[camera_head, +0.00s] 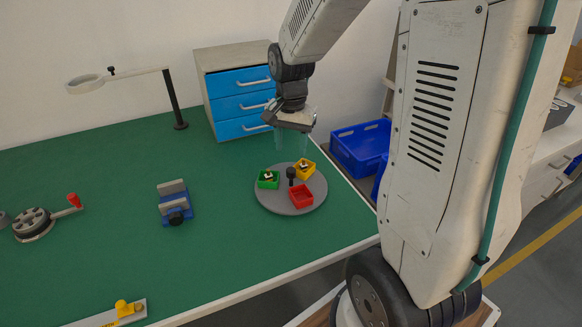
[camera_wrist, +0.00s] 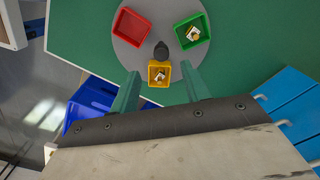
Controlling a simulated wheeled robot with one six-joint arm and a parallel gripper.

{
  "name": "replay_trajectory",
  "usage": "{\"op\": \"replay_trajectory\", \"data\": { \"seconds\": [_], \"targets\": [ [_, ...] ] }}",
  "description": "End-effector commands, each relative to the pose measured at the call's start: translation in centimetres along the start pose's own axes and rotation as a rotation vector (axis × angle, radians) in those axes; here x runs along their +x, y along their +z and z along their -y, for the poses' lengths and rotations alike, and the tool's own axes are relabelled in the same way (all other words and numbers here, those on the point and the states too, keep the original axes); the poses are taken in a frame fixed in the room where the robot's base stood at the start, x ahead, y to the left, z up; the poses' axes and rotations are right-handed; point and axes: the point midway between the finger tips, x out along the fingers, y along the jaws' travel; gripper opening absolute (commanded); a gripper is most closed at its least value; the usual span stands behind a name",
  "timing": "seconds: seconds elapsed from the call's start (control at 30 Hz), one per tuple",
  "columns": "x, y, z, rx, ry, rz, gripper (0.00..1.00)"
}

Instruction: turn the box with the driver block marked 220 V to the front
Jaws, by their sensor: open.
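A round grey turntable (camera_head: 268,197) stands on the green bench with a dark centre knob (camera_head: 291,174). It carries a green box (camera_head: 262,185), a yellow box (camera_head: 312,172) and a red box (camera_head: 301,203). The green and yellow boxes each hold a small pale block, and these show in the wrist view too (camera_wrist: 192,33) (camera_wrist: 160,76). The red box (camera_wrist: 131,26) looks empty. No voltage marking is legible. My gripper (camera_head: 292,146) is open and empty above the turntable's far side. In the wrist view its fingers (camera_wrist: 160,70) appear either side of the yellow box.
A blue drawer cabinet (camera_head: 240,103) stands behind the turntable, and a magnifier lamp (camera_head: 172,100) to its left. A blue vise (camera_head: 176,208) is left of the turntable, with clear bench between. A blue crate (camera_head: 360,147) is beyond the right edge.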

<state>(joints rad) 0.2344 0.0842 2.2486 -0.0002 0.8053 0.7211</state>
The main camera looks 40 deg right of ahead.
Motion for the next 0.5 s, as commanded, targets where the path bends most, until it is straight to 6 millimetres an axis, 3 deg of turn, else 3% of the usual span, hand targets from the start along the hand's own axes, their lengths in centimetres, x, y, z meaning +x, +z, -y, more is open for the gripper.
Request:
{"op": "replay_trajectory", "data": {
  "seconds": [0.23, 0.5],
  "targets": [
    [2.6, -0.7, 0.1, 0.033, 0.005, 0.005, 0.47],
    [6.8, -0.6, 0.1, 0.031, 0.005, 0.006, 0.47]
  ]
}}
